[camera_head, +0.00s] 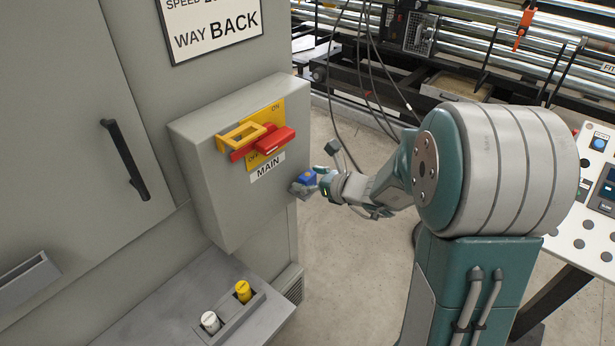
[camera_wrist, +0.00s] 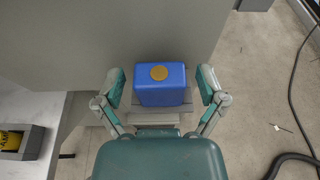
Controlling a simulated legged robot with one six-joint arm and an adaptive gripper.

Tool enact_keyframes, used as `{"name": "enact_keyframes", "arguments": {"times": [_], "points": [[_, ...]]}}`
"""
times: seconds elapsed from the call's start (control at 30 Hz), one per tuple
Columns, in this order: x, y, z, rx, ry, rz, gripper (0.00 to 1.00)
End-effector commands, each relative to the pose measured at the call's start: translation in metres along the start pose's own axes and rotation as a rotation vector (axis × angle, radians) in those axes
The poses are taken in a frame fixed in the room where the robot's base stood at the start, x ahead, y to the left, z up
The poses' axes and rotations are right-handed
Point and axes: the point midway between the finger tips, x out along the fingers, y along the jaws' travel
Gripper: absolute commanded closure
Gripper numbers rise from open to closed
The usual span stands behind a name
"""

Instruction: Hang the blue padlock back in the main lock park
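The blue padlock (camera_head: 307,178) is at the lower right side of the grey MAIN switch box (camera_head: 215,185). In the wrist view the padlock (camera_wrist: 160,92) shows a blue body with a round yellow spot on top, and a small grey ledge (camera_wrist: 125,104) shows under and around it. My gripper (camera_head: 318,182) reaches in from the right. Its fingers (camera_wrist: 161,88) stand either side of the padlock, with a narrow gap on each side, so it is open around it. The padlock's shackle is not visible.
The box front carries a red handle (camera_head: 270,143) and a yellow hasp (camera_head: 240,136) above the MAIN label. A grey bench below holds a yellow cap (camera_head: 243,291) and a white cap (camera_head: 210,321). Black cables (camera_head: 372,90) hang behind my gripper. Floor right of the box is clear.

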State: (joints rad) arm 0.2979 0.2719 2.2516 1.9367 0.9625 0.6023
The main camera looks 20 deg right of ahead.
Motion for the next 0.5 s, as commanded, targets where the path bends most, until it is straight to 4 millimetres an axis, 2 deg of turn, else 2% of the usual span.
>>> {"name": "enact_keyframes", "arguments": {"times": [0.37,0.5], "points": [[-0.001,0.0,0.0,0.0,0.001,0.0,0.01],[-0.012,-0.001,0.0,-0.001,0.0,-0.003,0.01]]}}
